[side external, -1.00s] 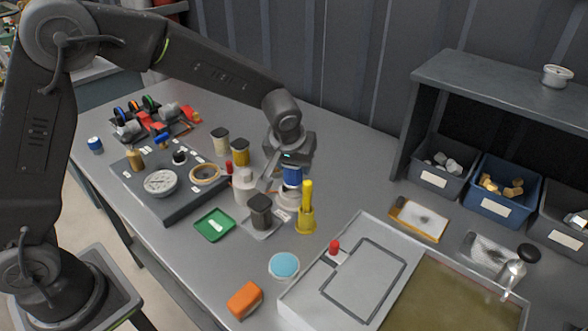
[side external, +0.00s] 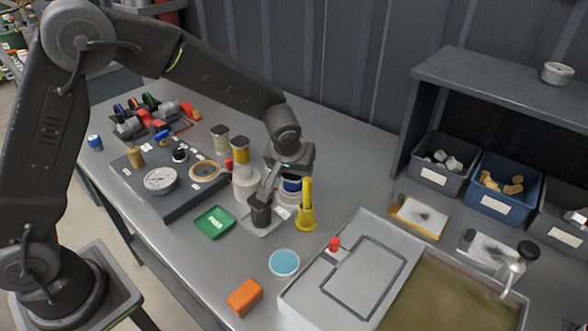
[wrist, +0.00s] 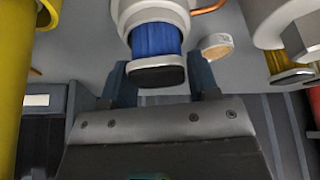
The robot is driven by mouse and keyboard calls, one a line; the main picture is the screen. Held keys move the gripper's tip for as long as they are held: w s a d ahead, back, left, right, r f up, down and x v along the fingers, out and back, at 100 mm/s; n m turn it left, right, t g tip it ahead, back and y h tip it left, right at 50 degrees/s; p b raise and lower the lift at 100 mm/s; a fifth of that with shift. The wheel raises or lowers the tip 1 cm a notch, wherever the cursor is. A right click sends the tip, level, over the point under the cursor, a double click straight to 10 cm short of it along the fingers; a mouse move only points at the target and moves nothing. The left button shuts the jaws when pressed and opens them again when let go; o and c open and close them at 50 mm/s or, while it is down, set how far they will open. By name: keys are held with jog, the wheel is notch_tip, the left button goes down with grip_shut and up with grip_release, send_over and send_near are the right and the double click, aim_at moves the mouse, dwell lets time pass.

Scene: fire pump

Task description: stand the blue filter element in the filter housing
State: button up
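The blue filter element (wrist: 157,40) is a blue cylinder with a black end cap. In the side view, blue of the element (side external: 292,184) shows just below my gripper, with the lower part hidden by the housing. The element looks upright. Whether it touches the housing floor cannot be seen.
A yellow upright tool (side external: 306,209) stands close right of the housing. A dark cylinder (side external: 261,214) and a white cylinder (side external: 245,181) stand close left. A green tray (side external: 215,222), a blue-topped disc (side external: 284,263) and an orange block (side external: 245,297) lie nearer the front.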

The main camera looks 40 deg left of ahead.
jog(key=o, duration=0.3)
jog(key=shift+r, duration=0.3)
jog(key=v, duration=1.2)
jog(key=s+a+r+m, duration=0.1)
jog(key=s+a+r, duration=0.2)
jog(key=s, duration=0.3)
jog(key=s+a+r+m, duration=0.1)
jog(key=s+a+r, duration=0.25)
jog(key=s, duration=0.25)
jog(key=s+m, duration=0.1)
jog(key=s, duration=0.2)
jog(key=s+a+f+t+h, duration=0.1)
jog(key=s, duration=0.3)
jog(key=s+m, duration=0.1)
jog(key=s, duration=0.3)
jog(key=shift+s+a+f+m+t+h, duration=0.15)
jog(key=shift+a+f+m+t+h, duration=0.05)
jog(key=shift+m+t+h, duration=0.1)
